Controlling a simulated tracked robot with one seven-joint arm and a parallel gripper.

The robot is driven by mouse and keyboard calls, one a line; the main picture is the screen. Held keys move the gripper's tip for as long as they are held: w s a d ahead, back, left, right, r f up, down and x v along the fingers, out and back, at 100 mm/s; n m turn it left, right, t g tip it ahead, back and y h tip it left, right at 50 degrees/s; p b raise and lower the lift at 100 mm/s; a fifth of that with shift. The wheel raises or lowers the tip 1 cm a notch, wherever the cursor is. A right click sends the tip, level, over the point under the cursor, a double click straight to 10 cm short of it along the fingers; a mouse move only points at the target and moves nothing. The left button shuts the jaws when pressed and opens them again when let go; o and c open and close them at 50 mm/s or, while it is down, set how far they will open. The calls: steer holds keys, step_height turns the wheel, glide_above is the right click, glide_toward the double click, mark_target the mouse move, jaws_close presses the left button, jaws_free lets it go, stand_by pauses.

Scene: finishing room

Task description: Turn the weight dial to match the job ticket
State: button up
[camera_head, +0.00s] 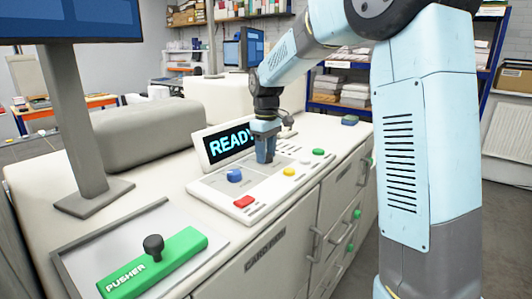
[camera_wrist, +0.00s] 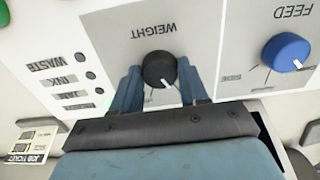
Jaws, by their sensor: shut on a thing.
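The black weight dial (camera_wrist: 158,66) sits on the white panel under the upside-down word WEIGHT in the wrist view. Its white pointer points toward the bottom of the picture, slightly right. My gripper (camera_wrist: 158,78) has one finger on each side of the dial and is shut on it. The scale marks by the dial are partly covered by my gripper and too small to read. In the head view my gripper (camera_head: 265,158) reaches down onto the control panel (camera_head: 215,190) and hides the dial. The job ticket (camera_wrist: 36,146) lies at lower left in the wrist view; its small entries are unreadable.
A blue feed dial (camera_wrist: 287,52) is beside the weight dial; it also shows in the head view (camera_head: 234,175). Red (camera_head: 243,201), yellow (camera_head: 289,171) and green (camera_head: 318,152) buttons line the panel front. A READY display (camera_head: 228,146) stands behind. A green pusher (camera_head: 160,264) is nearer.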

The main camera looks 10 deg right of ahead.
steer(key=o, duration=1.1)
steer(key=shift+c, duration=0.2)
step_height(320, 180, up, 14)
steer(key=shift+f, duration=0.15)
steer(key=s+d+f+m+t, duration=0.15)
steer(key=s+d, duration=0.25)
steer(key=s, duration=0.4)
steer(key=s+d+m+t, duration=0.1)
steer(key=s+d+m, duration=0.2)
steer(key=s, duration=0.4)
steer(key=s+d+m+t, duration=0.2)
steer(key=s+d, duration=0.2)
steer(key=s, duration=0.4)
steer(key=s+d+f+m+t, duration=0.1)
steer(key=s+d+f+m, duration=0.1)
steer(key=s+f, duration=0.4)
steer(key=s, duration=0.3)
steer(key=shift+d+f+m, duration=0.15)
steer(key=shift+d+m, duration=0.2)
steer(key=shift+d, duration=0.05)
